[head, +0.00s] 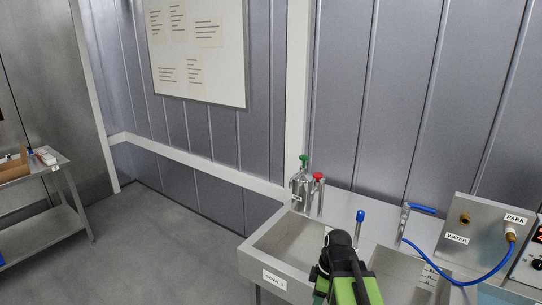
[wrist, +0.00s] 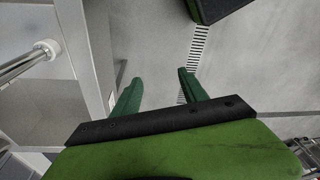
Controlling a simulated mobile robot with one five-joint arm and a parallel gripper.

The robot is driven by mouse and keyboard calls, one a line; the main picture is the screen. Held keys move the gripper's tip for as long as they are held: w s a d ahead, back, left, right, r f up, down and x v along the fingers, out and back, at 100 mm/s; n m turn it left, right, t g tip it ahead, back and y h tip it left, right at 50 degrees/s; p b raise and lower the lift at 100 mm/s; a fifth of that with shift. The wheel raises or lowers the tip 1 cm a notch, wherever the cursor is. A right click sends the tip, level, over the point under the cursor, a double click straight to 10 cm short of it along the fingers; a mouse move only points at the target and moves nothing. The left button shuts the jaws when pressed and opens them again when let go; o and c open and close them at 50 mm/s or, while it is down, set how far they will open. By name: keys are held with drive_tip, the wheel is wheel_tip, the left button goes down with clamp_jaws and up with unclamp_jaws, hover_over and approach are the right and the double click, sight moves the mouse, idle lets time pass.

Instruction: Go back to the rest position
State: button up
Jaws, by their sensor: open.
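In the wrist view my gripper (wrist: 158,92) shows two green fingers set well apart, with nothing between them. Below them lie the grey floor and a slotted drain strip. In the head view my green and black arm rises at the bottom, in front of the sink counter, and its fingers are hidden there.
A steel sink (head: 285,243) with bottles with green (head: 304,158) and red (head: 319,176) tops stands behind my arm. A blue hose (head: 462,281) runs to a panel marked WATER and PARK (head: 480,228). A side table (head: 50,200) stands far left. Open floor (head: 165,240) lies between.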

drive_tip(key=m, duration=0.4)
drive_tip(key=s+m+h, duration=0.1)
drive_tip(key=m, duration=0.4)
drive_tip(key=m+h, duration=0.1)
drive_tip(key=m, duration=0.4)
drive_tip(key=shift+s+f, duration=0.2)
drive_tip(key=shift+f, duration=0.05)
drive_tip(key=shift+o, duration=0.4)
drive_tip(key=shift+d+m, duration=0.25)
drive_tip(key=shift+m, duration=0.05)
